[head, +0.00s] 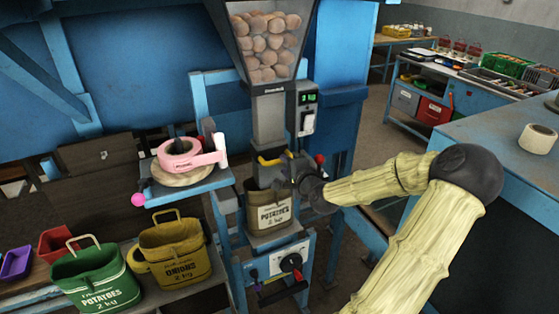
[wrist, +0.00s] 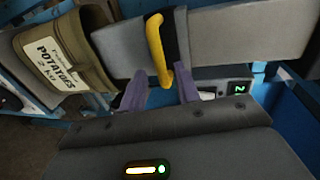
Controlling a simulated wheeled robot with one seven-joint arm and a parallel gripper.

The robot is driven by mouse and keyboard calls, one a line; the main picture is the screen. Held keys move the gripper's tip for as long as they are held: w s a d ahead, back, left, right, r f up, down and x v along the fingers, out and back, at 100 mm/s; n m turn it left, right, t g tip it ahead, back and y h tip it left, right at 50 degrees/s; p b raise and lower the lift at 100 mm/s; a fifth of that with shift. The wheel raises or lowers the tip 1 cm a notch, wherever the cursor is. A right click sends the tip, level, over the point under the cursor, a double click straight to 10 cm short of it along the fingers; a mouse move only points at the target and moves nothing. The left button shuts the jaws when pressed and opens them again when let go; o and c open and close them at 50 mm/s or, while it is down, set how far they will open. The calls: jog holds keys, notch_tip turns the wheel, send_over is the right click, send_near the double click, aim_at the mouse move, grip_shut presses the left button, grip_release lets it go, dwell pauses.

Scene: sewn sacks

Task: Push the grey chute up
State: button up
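The grey chute (head: 268,118) hangs under the clear hopper of potatoes. A yellow handle (head: 269,161) is on its lower part, just above the sack mouth. In the wrist view the yellow handle (wrist: 157,48) stands out from the grey chute (wrist: 122,47). My gripper (head: 287,181) is at the handle, reaching in from the right. In the wrist view my gripper (wrist: 162,88) has its two fingers apart, with the handle's near end between their tips. A gap shows on each side, and I see no grip on it. The gripper partly hides the chute's lower end in the head view.
A beige potato sack (head: 270,214) sits open below the chute. A small display (head: 308,99) is at the chute's right. A shelf with pink tape (head: 188,155) is on the left. Green (head: 95,278) and yellow (head: 175,250) sacks stand lower left. A blue bench (head: 510,130) is on the right.

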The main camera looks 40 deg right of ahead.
aim_at(281, 162)
jog(key=p+x, duration=0.1)
jog(key=x, duration=0.4)
grip_shut()
